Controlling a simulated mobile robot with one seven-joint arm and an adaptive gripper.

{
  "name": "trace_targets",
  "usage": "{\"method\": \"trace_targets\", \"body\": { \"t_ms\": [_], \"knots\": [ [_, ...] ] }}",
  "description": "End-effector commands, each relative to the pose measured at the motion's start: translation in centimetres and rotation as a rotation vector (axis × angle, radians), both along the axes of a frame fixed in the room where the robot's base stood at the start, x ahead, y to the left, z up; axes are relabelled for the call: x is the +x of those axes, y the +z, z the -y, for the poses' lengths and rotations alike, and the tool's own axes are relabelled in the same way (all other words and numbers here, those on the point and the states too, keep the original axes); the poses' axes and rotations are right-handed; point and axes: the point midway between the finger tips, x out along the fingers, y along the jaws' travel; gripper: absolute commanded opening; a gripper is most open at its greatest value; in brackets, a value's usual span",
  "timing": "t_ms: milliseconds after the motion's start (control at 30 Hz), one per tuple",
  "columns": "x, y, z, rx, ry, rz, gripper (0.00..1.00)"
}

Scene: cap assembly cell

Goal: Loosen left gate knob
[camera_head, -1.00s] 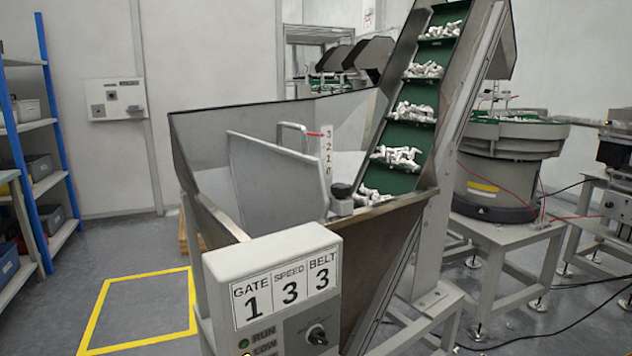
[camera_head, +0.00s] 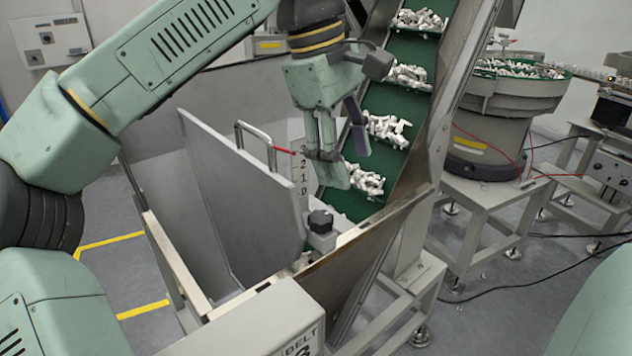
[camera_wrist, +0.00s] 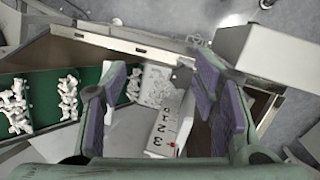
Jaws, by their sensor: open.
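A black gate knob (camera_head: 320,221) sits on a small grey block at the right edge of the grey gate plate (camera_head: 230,195). The gate has a metal loop handle (camera_head: 257,140) and a red pointer (camera_head: 284,150) at a scale strip (camera_head: 302,175) marked 3 to 0. My gripper (camera_head: 343,162) is open and empty, above and a little right of the knob, in front of the belt. In the wrist view, my gripper (camera_wrist: 165,88) has its purple pads spread, with the scale strip (camera_wrist: 165,125) showing between them. I cannot clearly make out the knob there.
The green belt (camera_head: 388,165) carries white parts in cleats close behind my gripper. The hopper's metal rim (camera_head: 385,225) runs below the knob. A control box (camera_head: 265,318) stands in front. A bowl feeder (camera_head: 505,110) is at the right.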

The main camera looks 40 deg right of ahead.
Motion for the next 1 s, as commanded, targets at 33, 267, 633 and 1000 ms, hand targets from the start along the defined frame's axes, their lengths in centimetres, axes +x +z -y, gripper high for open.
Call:
{"method": "trace_targets", "body": {
  "t_ms": [33,267,633,1000],
  "knots": [
    [0.8,0.6,-0.4,0.072,-0.001,0.056,0.54],
    [2.6,0.7,-2.0,0.228,-0.008,0.156,0.54],
    [2.6,-5.5,-2.1,0.229,-0.01,0.154,0.54],
    [2.5,-9.6,-2.0,0.224,-0.008,0.156,0.54]
  ]
}}
